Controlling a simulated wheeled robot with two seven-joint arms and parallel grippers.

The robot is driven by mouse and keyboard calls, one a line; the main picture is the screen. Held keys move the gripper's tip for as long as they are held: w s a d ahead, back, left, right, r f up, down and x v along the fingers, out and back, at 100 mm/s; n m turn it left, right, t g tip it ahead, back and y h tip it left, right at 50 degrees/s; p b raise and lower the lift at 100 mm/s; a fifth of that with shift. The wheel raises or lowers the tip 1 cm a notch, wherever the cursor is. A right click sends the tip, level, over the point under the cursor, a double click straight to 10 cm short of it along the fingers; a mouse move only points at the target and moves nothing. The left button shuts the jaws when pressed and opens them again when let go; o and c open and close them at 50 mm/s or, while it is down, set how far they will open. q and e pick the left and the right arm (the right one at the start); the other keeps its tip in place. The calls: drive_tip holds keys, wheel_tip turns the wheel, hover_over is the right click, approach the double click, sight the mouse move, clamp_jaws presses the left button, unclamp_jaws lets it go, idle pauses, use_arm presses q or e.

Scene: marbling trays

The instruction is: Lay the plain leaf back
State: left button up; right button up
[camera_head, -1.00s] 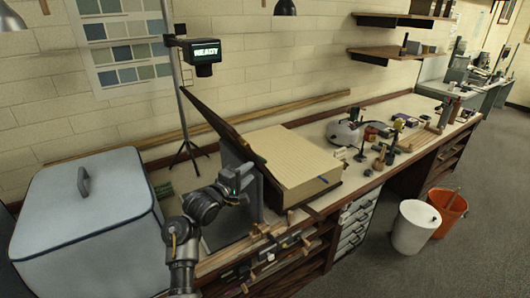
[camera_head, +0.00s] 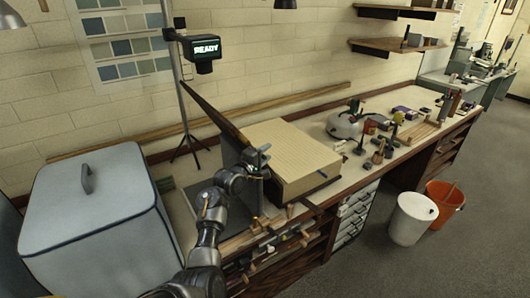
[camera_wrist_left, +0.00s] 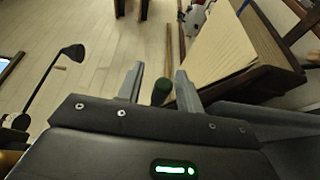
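A large thick book (camera_head: 292,152) lies on the bench with a plain cream page facing up. A dark leaf or board (camera_head: 212,112) stands tilted up at its left side, seen nearly edge-on. My left gripper (camera_head: 260,160) is at the left edge of the book, near the foot of the raised board; I cannot tell if they touch. In the left wrist view its two fingers (camera_wrist_left: 158,86) are apart. A dark green round piece (camera_wrist_left: 161,92) shows between them, not clearly gripped. The cream page (camera_wrist_left: 220,48) is right of the fingers there. My right gripper is out of view.
A grey-blue lidded box (camera_head: 95,215) stands at the left. A tripod stand carries a READY display (camera_head: 205,50) behind the board. Jars and small tools crowd the bench to the right. A white bin (camera_head: 411,218) and an orange bucket (camera_head: 444,203) stand on the floor.

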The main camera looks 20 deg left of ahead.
use_arm(q)
drive_tip(key=shift+w+d, duration=0.1)
drive_tip(key=shift+w, duration=0.05)
clamp_jaws()
idle(0.4)
